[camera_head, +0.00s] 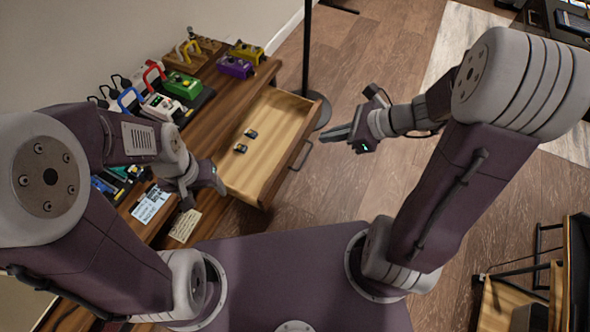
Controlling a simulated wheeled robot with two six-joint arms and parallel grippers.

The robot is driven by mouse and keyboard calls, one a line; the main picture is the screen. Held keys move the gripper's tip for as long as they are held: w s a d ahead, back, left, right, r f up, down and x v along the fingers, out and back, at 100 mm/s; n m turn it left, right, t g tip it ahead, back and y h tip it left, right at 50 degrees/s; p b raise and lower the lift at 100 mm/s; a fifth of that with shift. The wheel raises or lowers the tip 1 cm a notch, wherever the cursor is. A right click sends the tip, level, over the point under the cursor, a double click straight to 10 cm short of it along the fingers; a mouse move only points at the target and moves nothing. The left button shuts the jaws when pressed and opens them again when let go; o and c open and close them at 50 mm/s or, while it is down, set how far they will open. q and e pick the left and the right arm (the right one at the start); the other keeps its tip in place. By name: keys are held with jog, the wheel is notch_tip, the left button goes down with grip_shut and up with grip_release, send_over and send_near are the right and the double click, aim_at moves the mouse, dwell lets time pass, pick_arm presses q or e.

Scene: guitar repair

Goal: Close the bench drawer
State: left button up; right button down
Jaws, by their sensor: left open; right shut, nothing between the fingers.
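The bench drawer (262,163) is pulled well out from the wooden bench (238,100). Its dark handle (301,156) is on the front panel, facing right. Two small dark objects (241,148) lie inside the drawer. My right gripper (334,134) is shut and empty, to the right of the drawer front and apart from the handle. My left gripper (205,192) is open at the bench edge, just left of the drawer's near side. I cannot tell whether it touches the drawer.
Several pedals and small devices, including a green one (183,85) and a purple one (234,67), stand on the bench. Paper notes (151,204) lie near its front. A dark pole (306,50) on a round base stands beyond the drawer. The floor (385,75) right of it is clear.

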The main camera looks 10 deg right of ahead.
pick_arm(q)
notch_tip(320, 180, down, 8)
jog(key=b, duration=0.4)
jog(key=shift+r, duration=0.2)
pick_arm(e)
jog(key=d+f+m, duration=0.1)
jog(key=d+f, duration=0.3)
jog(key=f, duration=0.4)
jog(key=shift+f+m+t, duration=0.2)
jog(key=shift+m+t, duration=0.1)
jog(key=shift+t, duration=0.1)
jog(key=b, duration=0.6)
send_near(294, 151)
notch_tip(294, 151, down, 4)
jog(key=a+b, duration=0.1)
jog(key=w+a, duration=0.1)
jog(key=a, duration=0.1)
jog(key=shift+w+b, duration=0.3)
jog(key=shift+b, duration=0.1)
jog(key=shift+w+a+r, duration=0.15)
jog(key=shift+w+a, duration=0.15)
jog(key=shift+a, duration=0.05)
pick_arm(q)
notch_tip(294, 151, down, 8)
jog(key=shift+r, duration=0.15)
